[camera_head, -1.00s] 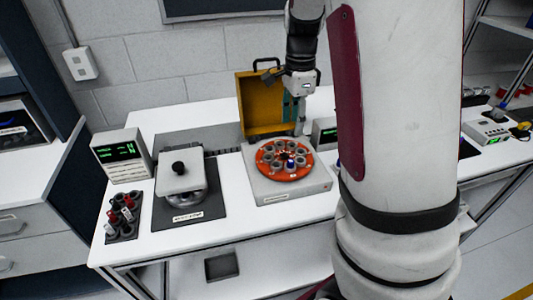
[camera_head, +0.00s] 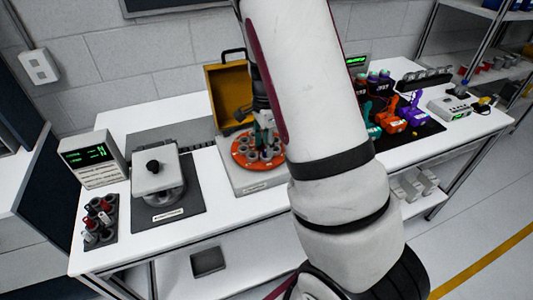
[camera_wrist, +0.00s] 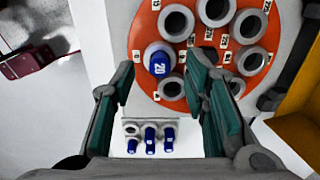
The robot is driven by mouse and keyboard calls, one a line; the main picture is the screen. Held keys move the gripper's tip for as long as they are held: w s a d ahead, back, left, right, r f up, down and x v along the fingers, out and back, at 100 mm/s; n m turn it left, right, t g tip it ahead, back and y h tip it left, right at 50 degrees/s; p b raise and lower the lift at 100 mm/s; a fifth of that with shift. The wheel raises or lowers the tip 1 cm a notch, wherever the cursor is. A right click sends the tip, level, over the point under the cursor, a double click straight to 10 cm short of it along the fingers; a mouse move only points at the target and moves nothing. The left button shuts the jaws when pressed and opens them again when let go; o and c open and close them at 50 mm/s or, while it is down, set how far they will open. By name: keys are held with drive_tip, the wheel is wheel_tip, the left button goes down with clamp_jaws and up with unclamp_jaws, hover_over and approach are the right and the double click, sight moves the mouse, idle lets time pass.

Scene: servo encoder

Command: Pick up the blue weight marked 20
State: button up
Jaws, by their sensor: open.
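The blue weight marked 20 (camera_wrist: 160,64) sits in a grey cup near the left rim of the orange round carousel (camera_wrist: 262,77) in the wrist view. Its label reads upside down there. My gripper (camera_wrist: 163,76) is open and empty, its two green-padded fingers to either side of the weight in the picture. How far the fingertips are above it is hard to tell. In the head view, my gripper (camera_head: 265,130) is over the carousel (camera_head: 240,156), and I cannot make out the weight there.
A small holder with blue weights (camera_wrist: 150,137) lies beside the carousel. A yellow case (camera_head: 226,95) stands open behind it. A lidded device (camera_head: 158,175) and a rack (camera_head: 100,218) are left.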

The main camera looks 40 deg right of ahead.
drive_tip(key=shift+f, duration=0.8)
drive_tip(key=shift+c, duration=0.5)
drive_tip(key=c, duration=0.8)
drive_tip(key=shift+c, duration=0.2)
drive_tip(key=shift+r, duration=0.15)
